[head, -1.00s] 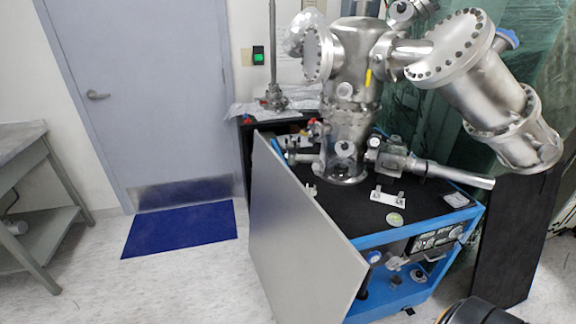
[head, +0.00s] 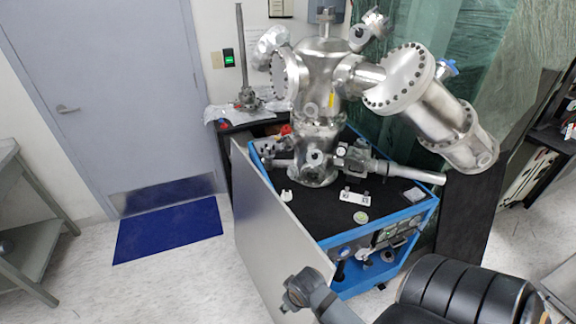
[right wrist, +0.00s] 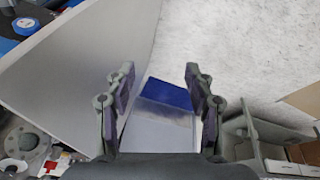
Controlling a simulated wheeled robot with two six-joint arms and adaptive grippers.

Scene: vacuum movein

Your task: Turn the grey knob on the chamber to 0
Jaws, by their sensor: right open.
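The steel vacuum chamber (head: 318,90) stands upright on the black top of a blue cart (head: 398,215). Small round fittings sit low on its body and at its sides, but I cannot tell for certain which one is the grey knob, nor read any setting. In the head view, my right gripper (head: 300,288) is low in front of the cart's grey side panel, well away from the chamber. In the right wrist view, my right gripper (right wrist: 160,76) is open, with nothing between its fingers. My left gripper is not in view.
The grey panel (head: 270,225) stands at an angle along the cart's left side, between my right gripper and the door side. A blue mat (head: 168,230) lies before the door (head: 110,90). A long angled steel tube (head: 428,108) overhangs the cart's right. Floor left of the panel is clear.

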